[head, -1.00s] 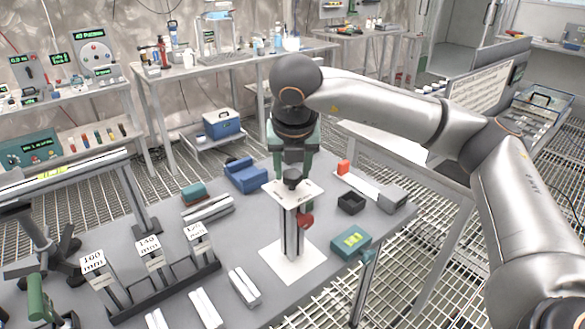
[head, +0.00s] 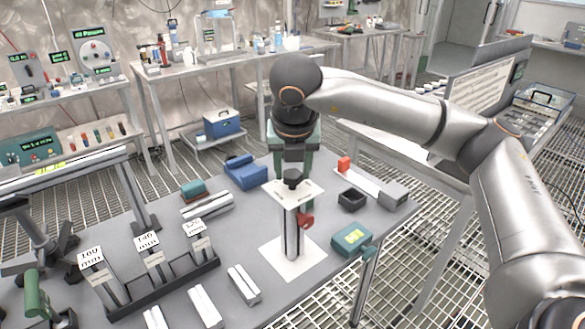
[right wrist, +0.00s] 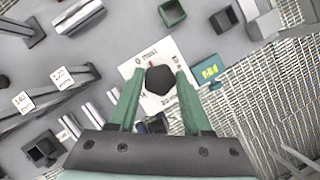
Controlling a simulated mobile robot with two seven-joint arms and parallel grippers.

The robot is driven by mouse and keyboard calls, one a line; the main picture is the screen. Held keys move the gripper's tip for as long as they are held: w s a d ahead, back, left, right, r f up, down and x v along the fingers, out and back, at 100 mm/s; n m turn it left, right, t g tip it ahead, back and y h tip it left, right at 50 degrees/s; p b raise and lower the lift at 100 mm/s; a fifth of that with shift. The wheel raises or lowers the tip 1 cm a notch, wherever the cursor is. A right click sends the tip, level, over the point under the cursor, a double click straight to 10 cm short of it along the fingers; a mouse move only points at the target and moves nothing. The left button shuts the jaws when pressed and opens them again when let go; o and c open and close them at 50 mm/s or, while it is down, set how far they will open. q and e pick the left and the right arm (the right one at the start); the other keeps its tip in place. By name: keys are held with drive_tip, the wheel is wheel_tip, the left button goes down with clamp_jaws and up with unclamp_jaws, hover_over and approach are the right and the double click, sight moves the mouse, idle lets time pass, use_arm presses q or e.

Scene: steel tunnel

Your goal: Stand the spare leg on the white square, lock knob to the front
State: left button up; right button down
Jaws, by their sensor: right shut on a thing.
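The spare leg (head: 291,238) is a grey metal post with a white lettered plate (head: 309,188) and a black knob (head: 292,178) on top. It looks upright over the white square (head: 310,265), its foot appearing to touch near the middle. A red lock knob (head: 306,220) sticks out of the post toward the right front. My right gripper (head: 293,172) points down from above, shut on the leg's black top. In the right wrist view its green fingers (right wrist: 158,92) flank the black knob (right wrist: 160,79), and the plate (right wrist: 152,55) hides the post. My left gripper is not in view.
On the grey table stand a labelled rack (head: 165,286) at left, loose metal bars (head: 243,284) in front, and a blue block (head: 246,172) behind. A teal box (head: 352,240) and an open black box (head: 352,200) stand close on the right.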

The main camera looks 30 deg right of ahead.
drive_tip(key=shift+c, duration=2.2)
unclamp_jaws()
drive_tip(key=shift+o, duration=0.9)
drive_tip(key=shift+r, duration=0.1)
drive_tip(key=p+v, duration=0.1)
drive_tip(key=v, duration=1.1)
drive_tip(key=shift+s+r, duration=0.15)
drive_tip(key=shift+r, duration=0.05)
